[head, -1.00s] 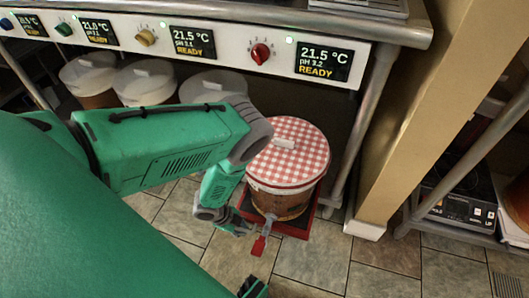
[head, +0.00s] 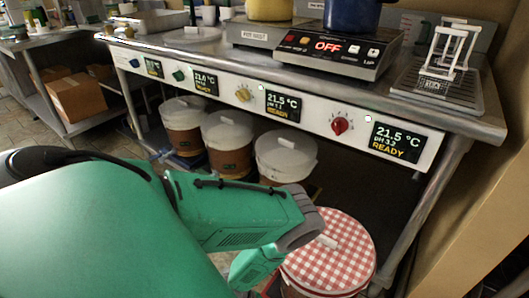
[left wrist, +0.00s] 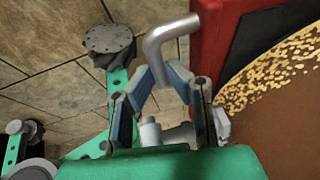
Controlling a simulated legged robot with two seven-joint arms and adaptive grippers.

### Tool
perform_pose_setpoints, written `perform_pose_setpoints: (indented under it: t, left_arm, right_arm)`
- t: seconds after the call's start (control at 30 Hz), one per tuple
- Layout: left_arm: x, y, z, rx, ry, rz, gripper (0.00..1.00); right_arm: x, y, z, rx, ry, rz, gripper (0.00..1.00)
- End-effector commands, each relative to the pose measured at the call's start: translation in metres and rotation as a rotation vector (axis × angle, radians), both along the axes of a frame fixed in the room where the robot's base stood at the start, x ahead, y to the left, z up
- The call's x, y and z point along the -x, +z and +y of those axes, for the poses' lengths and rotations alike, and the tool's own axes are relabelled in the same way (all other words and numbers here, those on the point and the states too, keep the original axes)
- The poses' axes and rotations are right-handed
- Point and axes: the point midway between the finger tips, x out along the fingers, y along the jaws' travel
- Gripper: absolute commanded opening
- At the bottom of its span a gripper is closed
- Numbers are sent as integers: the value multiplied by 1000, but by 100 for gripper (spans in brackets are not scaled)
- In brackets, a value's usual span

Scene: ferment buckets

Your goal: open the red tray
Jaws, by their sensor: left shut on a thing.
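The red tray (left wrist: 208,45) shows as a red edge in the left wrist view, at the top right. A bent grey metal handle (left wrist: 168,36) reaches out beside this edge. My left gripper (left wrist: 162,78) is shut on the handle's lower end. The bucket with a red-checked lid (head: 330,255) stands under the counter in the head view, low and right of centre. Its brown side with gold flecks (left wrist: 275,100) fills the right of the left wrist view. In the head view my left arm hides the left gripper, and most of the tray is out of sight.
The steel counter (head: 420,105) has a front panel with a red knob (head: 339,126) and several displays. Several white-lidded buckets (head: 285,158) stand underneath. A counter leg (head: 425,205) is close right of the checked bucket. Tiled floor (left wrist: 60,95) lies left of the tray.

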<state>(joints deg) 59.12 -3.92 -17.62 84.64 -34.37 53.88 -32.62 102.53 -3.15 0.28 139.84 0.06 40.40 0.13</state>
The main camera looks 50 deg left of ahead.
Motion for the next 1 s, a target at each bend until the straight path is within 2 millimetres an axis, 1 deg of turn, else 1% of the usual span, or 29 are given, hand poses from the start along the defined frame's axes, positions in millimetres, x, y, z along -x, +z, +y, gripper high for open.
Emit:
perform_pose_setpoints:
  t: [0.03, 0.17, 0.2, 0.23, 0.27, 0.57, 0.67, 0.77, 1.0]
  left_arm:
    - [6, -2, 10, -20, 7, 14, 0]
    - [6, -2, 10, -20, 7, 14, 0]
    - [6, -2, 10, -20, 7, 14, 20]
    - [5, -2, 10, -19, 7, 13, 30]
    - [5, -2, 9, -17, 6, 12, 32]
    - [2, 1, 4, -12, 2, 5, 32]
    - [3, 6, 5, -12, 3, 5, 32]
    - [6, 18, 10, -11, 4, 5, 32]
    - [21, 64, 29, -13, 5, 7, 32]
  right_arm:
    - [0, -1, 0, 0, 0, 0, 40]
    - [0, -1, 0, 0, 0, 0, 40]
    - [0, -1, 0, 0, 0, 0, 40]
    - [0, -1, 0, 0, -1, 0, 40]
    - [0, -1, 0, 0, -1, 0, 40]
    - [1, 0, 0, 0, 0, -1, 40]
    - [1, 0, 0, 0, 0, -1, 40]
    - [1, 0, 0, 0, 0, -2, 40]
    - [1, 0, 0, 0, 0, -2, 40]
